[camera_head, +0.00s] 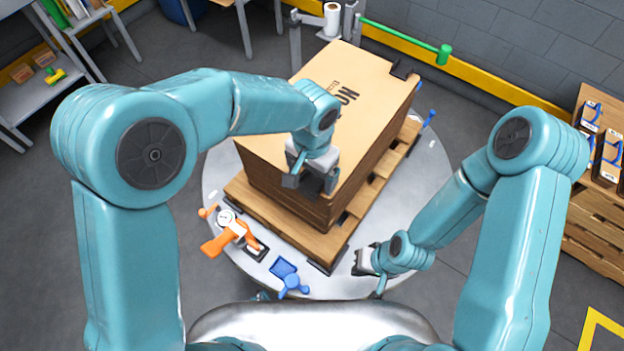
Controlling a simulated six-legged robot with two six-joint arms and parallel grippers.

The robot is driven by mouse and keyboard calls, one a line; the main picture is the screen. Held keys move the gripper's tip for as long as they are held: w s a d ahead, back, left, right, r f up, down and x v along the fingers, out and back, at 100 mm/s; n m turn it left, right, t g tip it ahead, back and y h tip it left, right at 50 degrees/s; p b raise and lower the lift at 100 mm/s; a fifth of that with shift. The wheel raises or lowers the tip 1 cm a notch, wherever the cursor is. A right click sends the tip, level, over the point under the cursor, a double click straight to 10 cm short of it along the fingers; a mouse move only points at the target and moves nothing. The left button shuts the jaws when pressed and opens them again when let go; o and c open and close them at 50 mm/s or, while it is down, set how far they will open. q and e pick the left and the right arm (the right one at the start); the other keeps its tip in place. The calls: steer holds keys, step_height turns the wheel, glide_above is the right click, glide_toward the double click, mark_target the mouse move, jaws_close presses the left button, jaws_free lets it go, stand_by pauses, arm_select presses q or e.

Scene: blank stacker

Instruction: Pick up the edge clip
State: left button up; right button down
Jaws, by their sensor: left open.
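A small black clip (402,69), which looks like the edge clip, sits on the far right corner of the stack of brown cardboard blanks (372,88). My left gripper (309,183) is open above the near corner of the stack, well away from that clip and nearer to me. Its dark fingers point down; whether they touch the cardboard or have anything between them I cannot tell. My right gripper (364,262) is low by the right front of the pallet, over the round grey table. Its fingers are too small to tell whether they are open.
The stack lies on a wooden pallet (300,233) on the round grey table (408,190). An orange tool with a dial (229,232) and a blue tool (288,275) lie at the front. A green-ended bar (444,54) extends behind the stack. Shelves with boxes (606,150) stand right.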

mark_target(312, 183)
arm_select(q)
steer(key=shift+f, duration=0.65)
steer(key=c, duration=1.1)
steer(key=shift+r, duration=0.1)
step_height(312, 183, up, 20)
steer(key=shift+p, duration=0.85)
